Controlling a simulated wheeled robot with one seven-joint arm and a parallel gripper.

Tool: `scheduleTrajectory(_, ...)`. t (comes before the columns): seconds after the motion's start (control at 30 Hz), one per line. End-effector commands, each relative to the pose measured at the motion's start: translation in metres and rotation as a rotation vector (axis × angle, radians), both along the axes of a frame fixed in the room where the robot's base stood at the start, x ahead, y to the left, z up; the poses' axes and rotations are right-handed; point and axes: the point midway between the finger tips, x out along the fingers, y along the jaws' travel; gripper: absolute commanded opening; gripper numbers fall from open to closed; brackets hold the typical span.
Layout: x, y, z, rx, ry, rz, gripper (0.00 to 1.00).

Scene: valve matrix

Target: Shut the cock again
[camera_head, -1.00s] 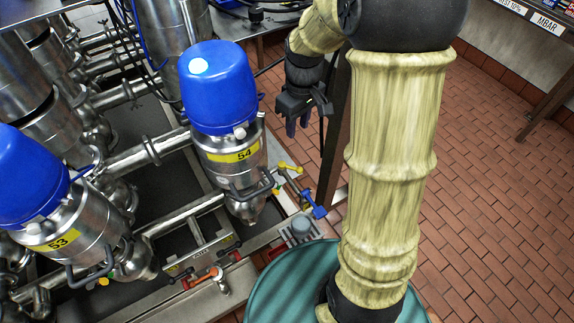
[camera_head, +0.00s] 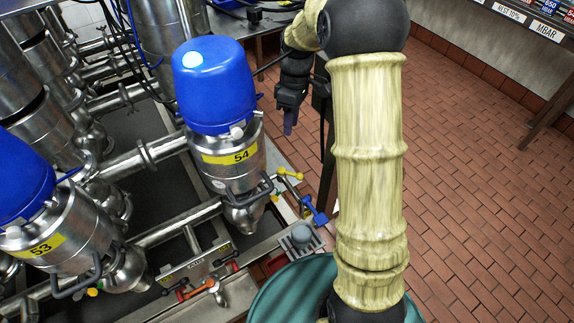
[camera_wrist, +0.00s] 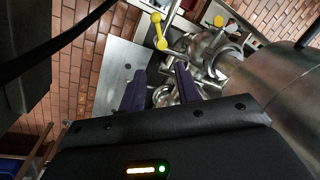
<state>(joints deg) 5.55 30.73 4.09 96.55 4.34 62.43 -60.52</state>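Several small cocks sit low by the steel valves. A yellow-handled cock (camera_head: 289,174) is right of valve 54 (camera_head: 228,155), with a blue handle (camera_head: 315,212) just below it. An orange lever (camera_head: 197,290) and a red lever (camera_head: 233,258) are at the front. The frames do not show which cock is meant. My gripper (camera_head: 290,128) hangs behind and above the yellow handle, apart from it. In the wrist view, the purple fingers of my gripper (camera_wrist: 160,88) are spread, with no handle held between them. A yellow handle (camera_wrist: 156,30) lies beyond them.
Valve 53 (camera_head: 58,245) stands at left. A teal drum (camera_head: 285,290) stands close in front, near a small grate (camera_head: 303,240). A table (camera_head: 262,22) is behind my gripper. Open tiled floor (camera_head: 470,180) lies at right.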

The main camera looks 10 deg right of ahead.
Motion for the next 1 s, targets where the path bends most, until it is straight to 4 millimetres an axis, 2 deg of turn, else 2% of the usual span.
scheduleTrajectory(0.7, -0.022, 0.014, -0.125, -0.001, 0.004, 0.001, 0.33)
scheduleTrajectory(0.83, -0.025, 0.016, -0.143, 0.000, 0.004, 0.000, 0.33)
scheduleTrajectory(1.0, -0.026, 0.017, -0.153, 0.000, 0.000, 0.000, 0.33)
